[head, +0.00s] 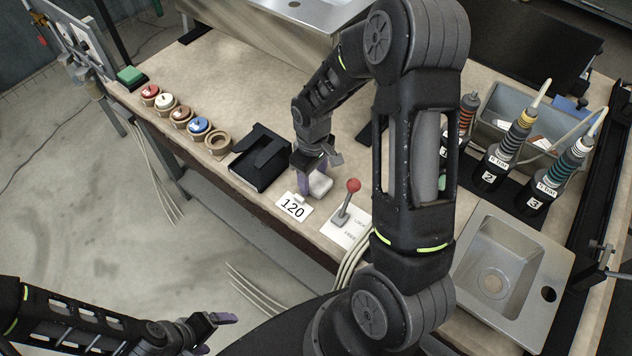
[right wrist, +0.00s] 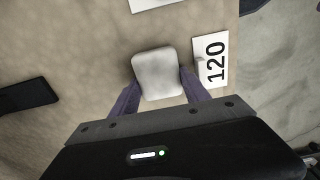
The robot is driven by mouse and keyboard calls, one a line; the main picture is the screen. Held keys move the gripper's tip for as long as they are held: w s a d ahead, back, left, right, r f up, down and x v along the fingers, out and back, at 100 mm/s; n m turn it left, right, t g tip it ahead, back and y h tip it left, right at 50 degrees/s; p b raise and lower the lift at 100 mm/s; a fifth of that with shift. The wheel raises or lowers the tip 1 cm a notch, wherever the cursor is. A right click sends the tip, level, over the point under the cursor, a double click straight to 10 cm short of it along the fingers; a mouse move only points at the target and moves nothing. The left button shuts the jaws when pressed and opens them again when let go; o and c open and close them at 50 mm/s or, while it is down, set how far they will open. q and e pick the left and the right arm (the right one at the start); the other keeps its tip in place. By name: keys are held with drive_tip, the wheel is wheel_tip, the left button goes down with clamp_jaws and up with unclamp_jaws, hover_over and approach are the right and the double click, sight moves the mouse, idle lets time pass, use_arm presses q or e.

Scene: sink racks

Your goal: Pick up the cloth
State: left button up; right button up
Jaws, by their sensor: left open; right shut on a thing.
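The cloth (head: 321,184) looks like a small pale grey, rounded square pad. In the right wrist view the cloth (right wrist: 157,73) sits between the two purple fingers of my right gripper (right wrist: 160,88). My right gripper (head: 309,182) is shut on it, low at the table near the front edge. I cannot tell whether the cloth still touches the table. My left gripper (head: 222,319) is open and empty at the lower left, over the floor and away from the table.
A "120" card (head: 293,207) and a red-knobbed lever (head: 347,203) are close to the right gripper. A black tray (head: 262,156) and several coloured round pieces in a row lie to the left. A sink (head: 494,262) and numbered bottles (head: 496,160) are to the right.

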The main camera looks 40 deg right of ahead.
sight(313, 178)
drive_tip(key=c, duration=0.3)
wheel_tip(313, 178, up, 10)
drive_tip(key=shift+r+b, duration=0.1)
drive_tip(key=shift+b, duration=0.45)
drive_tip(key=shift+c, duration=0.2)
drive_tip(key=o, duration=0.8)
drive_tip(key=c, duration=0.5)
